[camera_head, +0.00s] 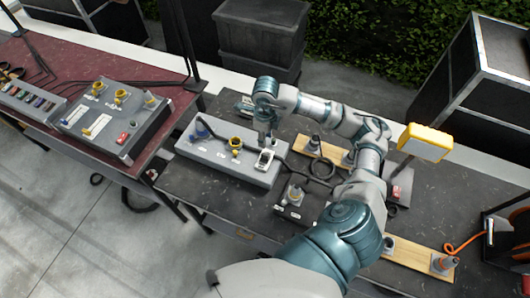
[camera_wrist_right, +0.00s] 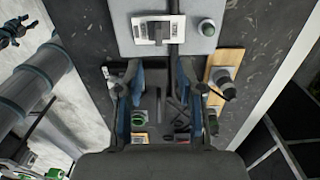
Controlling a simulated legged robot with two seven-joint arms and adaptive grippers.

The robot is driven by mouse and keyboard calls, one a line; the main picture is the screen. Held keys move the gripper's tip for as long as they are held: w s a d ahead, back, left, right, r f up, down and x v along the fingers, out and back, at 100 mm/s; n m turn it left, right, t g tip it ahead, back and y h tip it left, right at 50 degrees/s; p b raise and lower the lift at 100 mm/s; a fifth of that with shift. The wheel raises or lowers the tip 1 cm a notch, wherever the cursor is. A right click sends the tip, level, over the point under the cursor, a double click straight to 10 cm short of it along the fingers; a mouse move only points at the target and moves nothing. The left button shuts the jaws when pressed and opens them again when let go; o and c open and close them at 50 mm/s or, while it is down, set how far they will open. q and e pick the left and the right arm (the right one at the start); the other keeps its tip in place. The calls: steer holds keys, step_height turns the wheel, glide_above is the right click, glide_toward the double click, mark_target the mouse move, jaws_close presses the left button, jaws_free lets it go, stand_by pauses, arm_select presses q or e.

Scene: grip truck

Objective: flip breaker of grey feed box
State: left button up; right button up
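The light grey feed box (camera_head: 215,152) lies on the dark table. It carries a blue connector (camera_head: 200,130), a yellow connector (camera_head: 236,144) and a white-framed breaker (camera_head: 264,160) at its right end. In the wrist view a white-plated breaker (camera_wrist_right: 152,30) with a dark middle sits on a grey box (camera_wrist_right: 130,12), ahead of my fingers. My right gripper (camera_head: 266,134) points down above the right end of the feed box. In the wrist view its blue-padded fingers (camera_wrist_right: 158,75) stand apart with nothing between them. A small dark part at upper left may be my left gripper (camera_wrist_right: 12,30).
A black cable (camera_head: 285,158) crosses the box. A darker box (camera_head: 300,205) and a wooden board (camera_head: 325,155) with connectors stand close by. A second grey panel (camera_head: 115,120) is on the red table at left. A yellow block (camera_head: 425,142) is at right.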

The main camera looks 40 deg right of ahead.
mark_target(265, 154)
step_height(265, 154, down, 10)
steer(key=shift+f+p, duration=0.1)
steer(key=shift+p, duration=0.25)
